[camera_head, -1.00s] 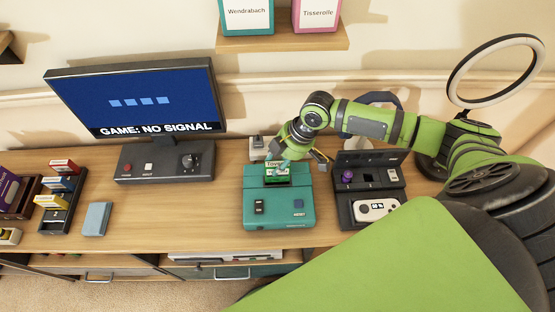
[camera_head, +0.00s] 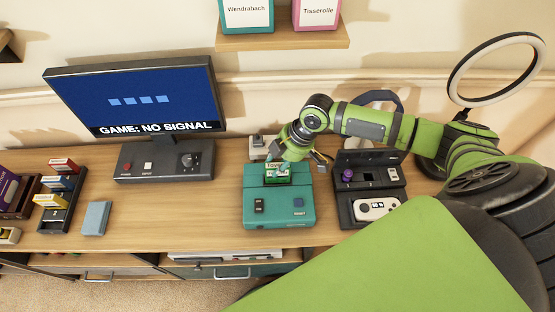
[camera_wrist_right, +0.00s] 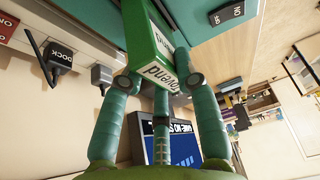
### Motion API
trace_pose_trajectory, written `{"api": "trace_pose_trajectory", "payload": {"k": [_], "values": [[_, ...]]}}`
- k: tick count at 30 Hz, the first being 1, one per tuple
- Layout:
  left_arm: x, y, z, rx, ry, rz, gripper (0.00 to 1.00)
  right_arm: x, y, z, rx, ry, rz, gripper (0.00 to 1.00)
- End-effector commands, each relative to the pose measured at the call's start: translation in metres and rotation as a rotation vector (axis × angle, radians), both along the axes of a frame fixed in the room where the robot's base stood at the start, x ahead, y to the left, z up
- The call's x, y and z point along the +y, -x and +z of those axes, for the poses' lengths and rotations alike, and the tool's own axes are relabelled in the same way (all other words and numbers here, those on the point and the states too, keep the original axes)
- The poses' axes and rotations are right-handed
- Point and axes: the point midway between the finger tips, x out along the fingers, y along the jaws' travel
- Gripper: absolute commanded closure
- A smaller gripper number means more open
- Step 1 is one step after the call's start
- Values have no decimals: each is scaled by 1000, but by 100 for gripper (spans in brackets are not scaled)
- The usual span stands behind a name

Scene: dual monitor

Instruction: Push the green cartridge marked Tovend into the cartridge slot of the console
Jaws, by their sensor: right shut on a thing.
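The green cartridge (camera_head: 278,178) with a white Tovend label is at the slot on the back part of the teal console (camera_head: 278,209). The wrist view also shows the cartridge (camera_wrist_right: 143,38), close against the console. I cannot tell how deep its lower end is in the slot. My right gripper (camera_head: 279,164) is above the console, shut on the cartridge's upper end. Its fingers (camera_wrist_right: 161,82) touch the cartridge in the wrist view. My left gripper is not in view.
A monitor (camera_head: 140,95) reading "GAME: NO SIGNAL" stands left of the console. A black dock (camera_head: 371,190) with a white controller is close on the right. A cartridge rack (camera_head: 61,200) and a blue-grey box (camera_head: 96,218) are at the left. Bare wood lies between.

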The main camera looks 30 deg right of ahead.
Motion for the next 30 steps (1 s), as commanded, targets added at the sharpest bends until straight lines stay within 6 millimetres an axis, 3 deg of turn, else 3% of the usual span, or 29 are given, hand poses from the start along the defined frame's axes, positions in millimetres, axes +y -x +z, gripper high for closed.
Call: {"api": "trace_pose_trajectory", "payload": {"k": [29,30], "values": [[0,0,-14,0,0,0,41,0,0,-25,0,0,1,100],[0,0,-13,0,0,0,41,0,0,-24,-1,-1,1,56]]}}
